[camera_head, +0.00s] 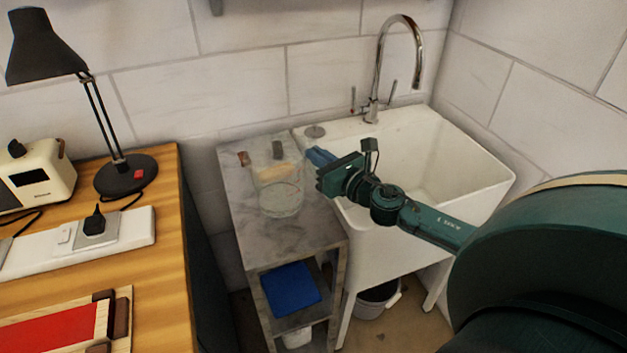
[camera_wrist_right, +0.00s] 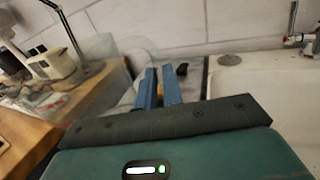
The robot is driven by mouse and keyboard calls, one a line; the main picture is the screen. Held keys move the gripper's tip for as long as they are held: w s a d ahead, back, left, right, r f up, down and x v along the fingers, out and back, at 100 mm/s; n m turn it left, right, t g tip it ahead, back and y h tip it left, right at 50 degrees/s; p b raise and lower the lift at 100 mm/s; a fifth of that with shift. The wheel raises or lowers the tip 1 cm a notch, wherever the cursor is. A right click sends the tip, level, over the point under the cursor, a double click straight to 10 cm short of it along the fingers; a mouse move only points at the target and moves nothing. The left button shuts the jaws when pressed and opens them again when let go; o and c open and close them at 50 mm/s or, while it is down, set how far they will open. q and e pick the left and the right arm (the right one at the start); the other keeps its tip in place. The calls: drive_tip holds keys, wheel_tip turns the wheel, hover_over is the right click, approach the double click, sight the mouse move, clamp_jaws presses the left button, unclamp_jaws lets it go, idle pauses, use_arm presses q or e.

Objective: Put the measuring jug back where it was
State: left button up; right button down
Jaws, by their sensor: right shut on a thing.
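The clear measuring jug (camera_head: 280,192) is upright at the grey marble-look stand (camera_head: 250,222), left of the sink. Whether its base touches the top cannot be told. My right gripper (camera_head: 318,158) reaches in from the right, over the sink's left edge, and is shut on the jug at its right side. In the right wrist view the blue fingers (camera_wrist_right: 159,88) are close together beside the faint, see-through jug (camera_wrist_right: 118,48). The exact grip on the handle is hard to see. My left gripper is in neither view.
A yellowish item (camera_head: 277,173) shows through or behind the jug. The white sink (camera_head: 430,160) with a tall tap (camera_head: 376,70) is at right. A wooden bench (camera_head: 165,240) with a black lamp (camera_head: 120,165) is at left. The stand's front top is clear.

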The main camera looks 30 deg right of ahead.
wheel_tip(320, 180, down, 4)
drive_tip(key=shift+r+b, duration=0.2)
drive_tip(key=shift+b, duration=0.65)
drive_tip(key=shift+f, duration=0.3)
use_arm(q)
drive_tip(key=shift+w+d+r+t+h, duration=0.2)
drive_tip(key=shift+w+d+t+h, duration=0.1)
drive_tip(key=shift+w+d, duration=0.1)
use_arm(e)
drive_tip(key=shift+f, duration=0.2)
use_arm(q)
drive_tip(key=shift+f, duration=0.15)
use_arm(e)
drive_tip(key=c, duration=1.5)
unclamp_jaws()
drive_tip(key=shift+c, duration=0.2)
